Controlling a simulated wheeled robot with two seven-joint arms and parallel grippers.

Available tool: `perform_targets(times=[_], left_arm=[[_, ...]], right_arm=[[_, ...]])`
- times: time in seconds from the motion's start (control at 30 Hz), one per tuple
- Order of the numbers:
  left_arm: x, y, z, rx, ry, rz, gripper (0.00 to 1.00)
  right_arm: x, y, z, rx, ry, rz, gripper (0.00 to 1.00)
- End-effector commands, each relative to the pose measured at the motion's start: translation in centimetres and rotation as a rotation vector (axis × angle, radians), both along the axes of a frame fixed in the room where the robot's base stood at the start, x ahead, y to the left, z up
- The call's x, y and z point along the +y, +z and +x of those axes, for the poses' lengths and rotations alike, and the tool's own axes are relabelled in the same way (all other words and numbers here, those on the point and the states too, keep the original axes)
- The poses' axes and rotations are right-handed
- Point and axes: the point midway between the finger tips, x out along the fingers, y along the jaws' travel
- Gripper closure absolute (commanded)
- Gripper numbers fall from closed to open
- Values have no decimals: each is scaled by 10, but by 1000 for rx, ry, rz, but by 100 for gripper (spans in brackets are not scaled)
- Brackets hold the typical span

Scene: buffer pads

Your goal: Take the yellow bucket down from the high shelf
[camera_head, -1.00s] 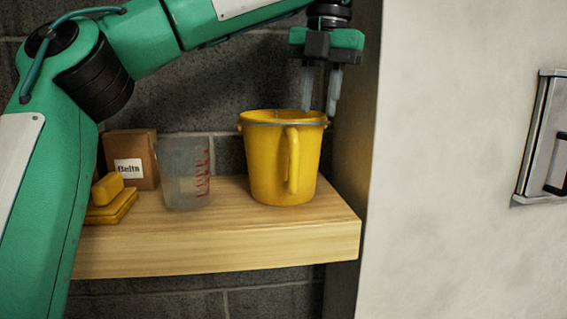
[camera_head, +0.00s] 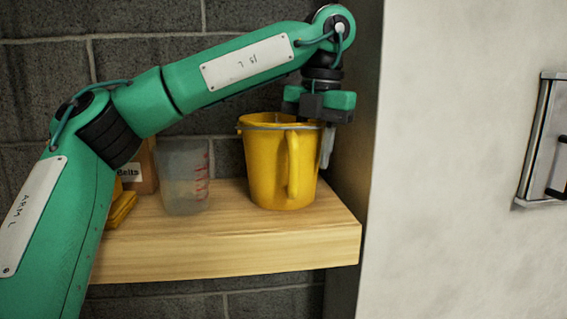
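The yellow bucket (camera_head: 268,165) stands upright on the wooden shelf (camera_head: 230,246), near its right end. It has a yellow side handle (camera_head: 293,165) facing me and a grey wire along its rim. My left gripper (camera_head: 310,130) points down at the bucket's right rim. One finger hangs outside the right wall; the other goes down inside the mouth, mostly hidden by the near wall. The fingers look apart, with the rim between them; I see no clear grip on it. My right gripper is not in view.
A clear measuring jug (camera_head: 183,178) with red marks stands left of the bucket. A box labelled "Belts" (camera_head: 132,174) and yellow sponge-like blocks (camera_head: 120,207) are partly hidden behind my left arm. A dark side panel (camera_head: 352,150) stands close right of the bucket.

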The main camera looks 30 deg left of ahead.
Motion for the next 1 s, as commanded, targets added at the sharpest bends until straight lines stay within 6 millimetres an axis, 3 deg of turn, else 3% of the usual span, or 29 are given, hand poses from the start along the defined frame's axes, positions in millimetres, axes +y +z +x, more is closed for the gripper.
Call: perform_targets(times=[0.2, 0.37, 0.77, 1.0], left_arm=[[0, 0, 0, -1, 0, 0, 70], [0, 0, 0, 0, 0, 1, 100], [0, 1, 0, 0, -1, 1, 100], [-1, 13, 0, -2, 0, 2, 100]], right_arm=[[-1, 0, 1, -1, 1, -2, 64], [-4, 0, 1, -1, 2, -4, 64], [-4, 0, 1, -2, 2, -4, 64], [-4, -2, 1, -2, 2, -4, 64]])
